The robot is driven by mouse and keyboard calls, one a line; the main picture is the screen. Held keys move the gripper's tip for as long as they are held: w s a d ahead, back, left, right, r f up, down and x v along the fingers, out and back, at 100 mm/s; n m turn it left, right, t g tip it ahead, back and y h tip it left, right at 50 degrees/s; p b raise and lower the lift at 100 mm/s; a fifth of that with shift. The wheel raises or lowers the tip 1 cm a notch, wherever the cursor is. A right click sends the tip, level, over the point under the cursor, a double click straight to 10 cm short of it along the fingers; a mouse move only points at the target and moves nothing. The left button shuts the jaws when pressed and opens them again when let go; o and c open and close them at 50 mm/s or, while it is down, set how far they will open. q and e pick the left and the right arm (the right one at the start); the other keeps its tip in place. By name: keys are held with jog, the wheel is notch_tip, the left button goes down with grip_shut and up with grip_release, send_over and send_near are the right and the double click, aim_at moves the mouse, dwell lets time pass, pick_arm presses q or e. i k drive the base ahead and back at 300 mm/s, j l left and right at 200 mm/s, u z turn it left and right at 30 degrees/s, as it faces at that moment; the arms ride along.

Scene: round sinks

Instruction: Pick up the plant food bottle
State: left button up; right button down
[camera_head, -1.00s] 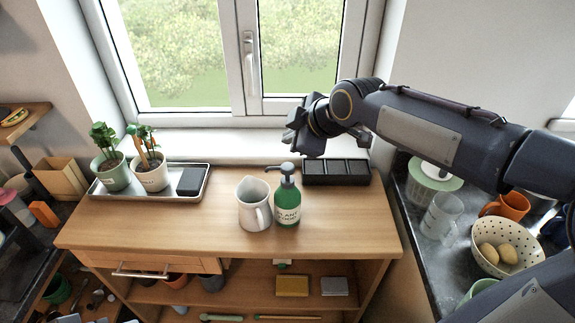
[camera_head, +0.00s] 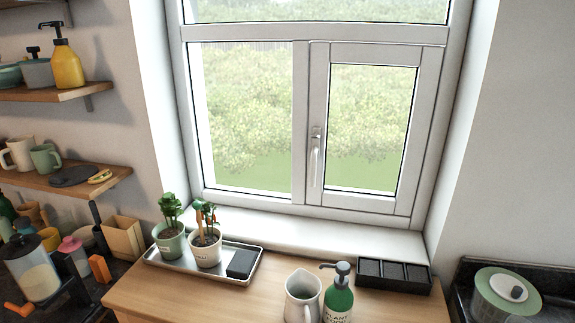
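The plant food bottle (camera_head: 338,298) is green with a dark grey pump top and a white label partly reading "PLANT FOOD". It stands upright on the wooden cabinet top near the bottom edge of the head view, and its base is cut off. A white pitcher (camera_head: 302,297) stands just left of it, close against it in the picture. Neither of my grippers shows in the head view now.
A metal tray (camera_head: 214,276) with two potted plants and a black block lies left on the wooden top (camera_head: 150,293). A black divided box (camera_head: 393,276) sits behind and right of the bottle. A window (camera_head: 310,120) stands behind. Shelves (camera_head: 75,181) are at left.

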aim_at(339, 297)
jog(key=i+j+z, duration=0.15)
jog(key=z, duration=0.25)
jog(key=j+z, duration=0.35)
jog(key=i+j+z, duration=0.15)
jog(key=z, duration=0.25)
jog(key=j, duration=0.1)
